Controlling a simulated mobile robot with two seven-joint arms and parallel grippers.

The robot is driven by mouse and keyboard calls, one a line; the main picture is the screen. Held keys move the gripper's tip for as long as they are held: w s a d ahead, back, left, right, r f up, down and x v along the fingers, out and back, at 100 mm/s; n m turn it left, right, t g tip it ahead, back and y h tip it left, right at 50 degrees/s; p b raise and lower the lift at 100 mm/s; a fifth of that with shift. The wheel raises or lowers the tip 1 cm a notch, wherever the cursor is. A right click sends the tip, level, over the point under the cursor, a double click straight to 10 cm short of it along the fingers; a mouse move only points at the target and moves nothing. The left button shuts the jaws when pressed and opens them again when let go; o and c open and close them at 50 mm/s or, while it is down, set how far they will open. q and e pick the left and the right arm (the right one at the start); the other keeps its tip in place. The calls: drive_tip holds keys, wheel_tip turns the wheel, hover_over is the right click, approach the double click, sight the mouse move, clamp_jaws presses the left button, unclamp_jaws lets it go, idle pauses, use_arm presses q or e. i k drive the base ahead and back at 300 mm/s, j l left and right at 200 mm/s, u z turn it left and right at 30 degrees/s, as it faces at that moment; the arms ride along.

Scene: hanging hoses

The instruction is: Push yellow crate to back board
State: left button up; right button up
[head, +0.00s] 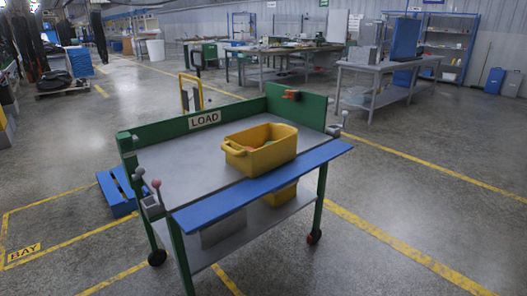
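The yellow crate (262,158) stands upright on the grey top of a green-framed cart (175,172). It is open at the top, with something green and orange inside. It sits right of the middle, close to the blue front strip (265,185). The green back board (160,131), with a LOAD sign (205,119), runs along the far edge. Bare grey top shows between the crate and this board. Neither of my grippers is in view.
Levers with knobs stick up at the cart's left corner (153,202) and right corner (337,128). The lower shelf holds a grey box (223,228) and another yellow container (281,195). A blue pallet (117,193) lies left. Workbenches stand behind; floor at right is clear.

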sight(253, 164)
drive_tip(key=i+l+u, duration=0.15)
drive_tip(key=u, duration=0.25)
drive_tip(key=i+l+u, duration=0.1)
drive_tip(key=u, duration=0.3)
drive_tip(key=i+l+u, duration=0.2)
drive_tip(key=l, duration=0.25)
drive_tip(key=l+u, duration=0.2)
drive_tip(key=l, duration=0.3)
drive_tip(key=l+u, duration=0.1)
drive_tip(key=l, duration=0.35)
drive_tip(key=i+l, duration=0.1)
drive_tip(key=l, duration=0.35)
drive_tip(key=i+l, duration=0.1)
drive_tip(key=l, duration=0.65)
drive_tip(key=i+l+u, duration=0.1)
drive_tip(key=l, duration=0.6)
drive_tip(key=i+l, duration=0.1)
drive_tip(key=l, duration=0.65)
